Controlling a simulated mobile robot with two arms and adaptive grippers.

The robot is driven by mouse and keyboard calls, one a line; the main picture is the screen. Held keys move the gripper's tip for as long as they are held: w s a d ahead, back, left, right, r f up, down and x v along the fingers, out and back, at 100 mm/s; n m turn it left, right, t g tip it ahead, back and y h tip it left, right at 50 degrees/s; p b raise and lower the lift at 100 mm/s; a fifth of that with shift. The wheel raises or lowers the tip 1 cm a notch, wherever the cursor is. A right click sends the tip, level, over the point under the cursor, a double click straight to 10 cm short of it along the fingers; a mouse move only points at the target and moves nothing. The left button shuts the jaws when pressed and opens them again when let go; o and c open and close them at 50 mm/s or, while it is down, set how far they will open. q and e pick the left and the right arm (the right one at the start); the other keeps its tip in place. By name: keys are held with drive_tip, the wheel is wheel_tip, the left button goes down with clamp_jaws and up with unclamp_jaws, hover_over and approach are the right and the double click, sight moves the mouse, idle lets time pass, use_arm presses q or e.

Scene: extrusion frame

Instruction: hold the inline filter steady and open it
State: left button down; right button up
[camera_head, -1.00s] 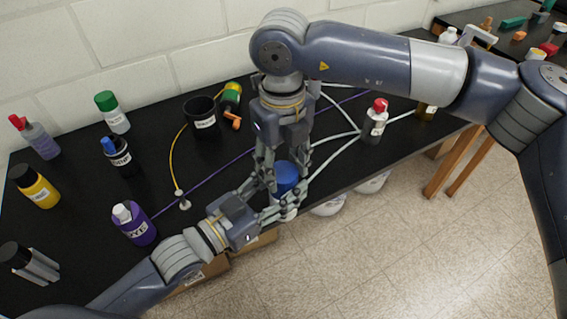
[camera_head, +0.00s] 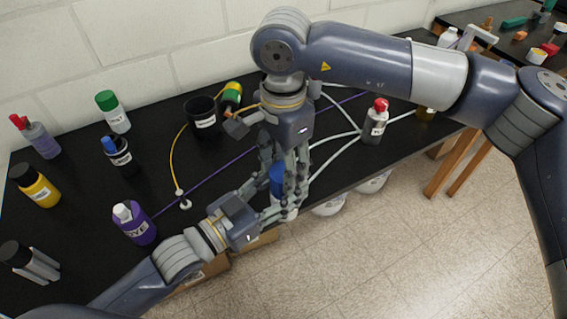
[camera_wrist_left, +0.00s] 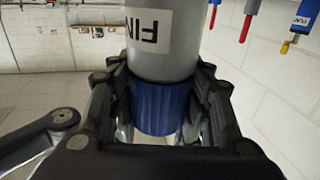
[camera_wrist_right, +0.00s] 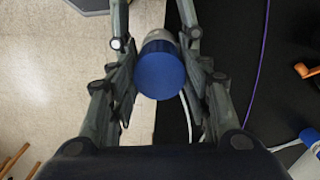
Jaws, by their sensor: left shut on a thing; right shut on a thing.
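The inline filter has a pale grey body (camera_wrist_left: 165,62) with a partly cut-off label, upside down in the left wrist view, and a blue cap (camera_wrist_left: 158,108). The cap also shows between grey fingers in the head view (camera_head: 277,184) and from above in the right wrist view (camera_wrist_right: 160,72). My right gripper (camera_head: 288,192) points down from above and is shut on the blue cap. My left gripper (camera_head: 276,213) comes in low from the left and is shut on the filter below the cap. Fingers hide much of the body in the head view.
The filter is near the black bench's front edge. A purple dye bottle (camera_head: 136,224), a black cup (camera_head: 201,118) and a grey red-capped bottle (camera_head: 376,122) stand around. Pale tubes (camera_head: 338,142) and a yellow cord (camera_head: 172,157) cross the bench. Bench between them is partly clear.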

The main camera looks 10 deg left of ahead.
drive_tip(key=n, duration=0.4)
drive_tip(key=shift+w, duration=0.1)
drive_tip(key=o, duration=1.2)
